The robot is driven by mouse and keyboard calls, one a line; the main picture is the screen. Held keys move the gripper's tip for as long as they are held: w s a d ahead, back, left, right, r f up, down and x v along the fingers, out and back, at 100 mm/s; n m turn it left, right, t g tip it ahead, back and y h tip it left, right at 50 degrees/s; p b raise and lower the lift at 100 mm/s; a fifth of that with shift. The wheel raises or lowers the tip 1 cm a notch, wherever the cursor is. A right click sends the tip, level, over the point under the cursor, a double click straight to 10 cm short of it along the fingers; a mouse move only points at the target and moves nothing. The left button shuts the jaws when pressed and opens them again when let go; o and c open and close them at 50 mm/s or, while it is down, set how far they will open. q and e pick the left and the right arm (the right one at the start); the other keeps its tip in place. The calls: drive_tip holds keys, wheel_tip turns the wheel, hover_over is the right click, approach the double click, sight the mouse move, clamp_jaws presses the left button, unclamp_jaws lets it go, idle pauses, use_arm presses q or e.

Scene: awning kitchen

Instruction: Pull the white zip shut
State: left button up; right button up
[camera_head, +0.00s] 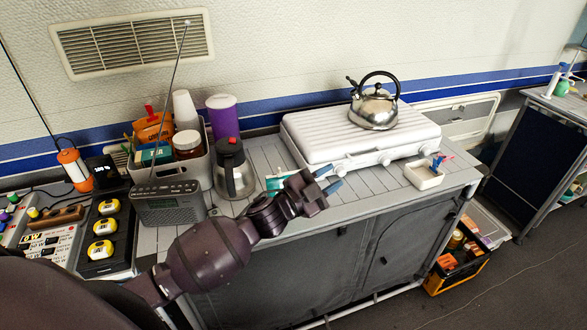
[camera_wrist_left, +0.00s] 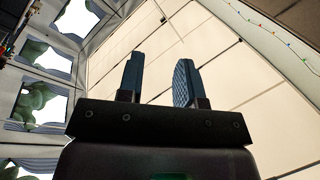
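The grey fabric front (camera_head: 300,270) of the kitchen unit has seams and a curved line on its right-hand panel (camera_head: 405,245). Small dark marks show near the top middle and on the right panel. I cannot clearly make out a white zip or its pull. My left gripper (camera_head: 329,179) is over the front edge of the unit's top, above the fabric front and apart from the panel. Its two blue-grey fingers are apart. In the left wrist view the fingers (camera_wrist_left: 158,82) are spread with nothing between them, against the pale awning roof. My right gripper is out of view.
A white stove (camera_head: 350,150) with a steel kettle (camera_head: 375,108) stands on the slatted top (camera_head: 245,215). An orange-black crate (camera_head: 458,262) sits on the floor at right.

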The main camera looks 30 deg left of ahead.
use_arm(q)
drive_tip(key=w+d+r+m+g+h, duration=0.45)
drive_tip(key=r+m+g+h, duration=0.4)
drive_tip(key=m, duration=0.45)
drive_tip(key=g+y, duration=1)
drive_tip(key=y, duration=0.8)
approach(279, 168)
drive_tip(key=shift+n+t, duration=0.25)
drive_tip(key=shift+n, duration=0.05)
drive_tip(key=f, duration=0.9)
drive_tip(key=shift+s+a, duration=0.1)
drive_tip(key=shift+s, duration=0.1)
clamp_jaws()
